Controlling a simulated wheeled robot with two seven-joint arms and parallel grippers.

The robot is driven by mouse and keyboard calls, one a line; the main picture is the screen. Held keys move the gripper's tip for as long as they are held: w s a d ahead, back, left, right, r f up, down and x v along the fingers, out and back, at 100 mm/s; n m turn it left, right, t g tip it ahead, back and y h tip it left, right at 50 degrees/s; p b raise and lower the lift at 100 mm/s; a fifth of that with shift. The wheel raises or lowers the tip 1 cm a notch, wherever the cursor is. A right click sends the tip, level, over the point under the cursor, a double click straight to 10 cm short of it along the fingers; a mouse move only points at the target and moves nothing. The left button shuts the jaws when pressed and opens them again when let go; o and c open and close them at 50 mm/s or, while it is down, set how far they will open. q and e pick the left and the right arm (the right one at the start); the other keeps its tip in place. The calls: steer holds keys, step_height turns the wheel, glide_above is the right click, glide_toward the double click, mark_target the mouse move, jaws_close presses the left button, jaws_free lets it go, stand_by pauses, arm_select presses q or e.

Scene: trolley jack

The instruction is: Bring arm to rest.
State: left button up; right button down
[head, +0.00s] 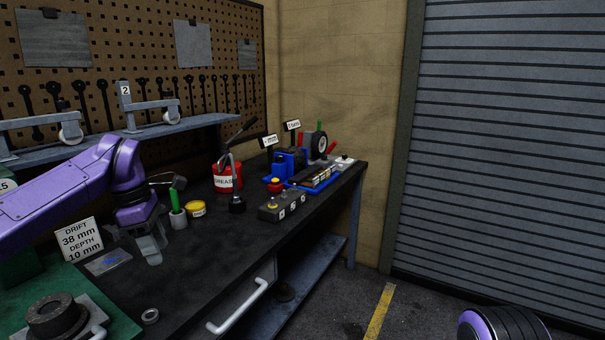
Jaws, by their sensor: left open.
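My left arm, purple, comes in from the left edge over the workbench (205,270). My left gripper (152,250) hangs pointing down over the bench top, open, with nothing seen between its grey fingers. It is beside the sign reading "DRIFT 38 mm DEPTH 10 mm" (82,240) and in front of a small grey cup holding a green-handled tool (178,217). I cannot tell whether the fingertips touch the bench. A purple and black part of my own body shows at the bottom right; my right gripper is not seen.
A yellow tin (195,209), a red grease can (227,178) and a grey block with knobs (283,206) stand farther back. A blue tray (318,180) is at the far end. A dark ring part (53,314) sits front left. The bench middle is clear. A shutter (500,150) stands right.

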arm_select(q)
steer(key=w+f+n+t+y, duration=0.35)
steer(key=f+y, duration=0.45)
steer(key=f, duration=0.3)
steer(key=s+d+f+m+t, duration=0.2)
steer(key=s+d+f+m, duration=0.15)
steer(key=f, duration=0.55)
steer(key=s+d+f+m+t, duration=0.3)
steer(key=s+f+m, duration=0.1)
steer(key=f, duration=0.5)
steer(key=s+f+m+g+h+b, duration=0.1)
steer(key=s+f+m+g+h, duration=0.3)
steer(key=s+f, duration=0.9)
steer(key=s+a+f+m, duration=0.1)
steer(key=s+a+m, duration=0.2)
steer(key=s, duration=0.7)
steer(key=s+a+f+m+g+y, duration=0.1)
steer(key=s+a+f+m, duration=0.1)
steer(key=s, duration=0.8)
steer(key=shift+a+f+m+b, duration=0.2)
steer(key=shift+a+m+b, duration=0.1)
steer(key=shift+a+m, duration=0.2)
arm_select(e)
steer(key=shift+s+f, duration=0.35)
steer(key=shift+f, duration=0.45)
arm_select(q)
steer(key=shift+g, duration=0.25)
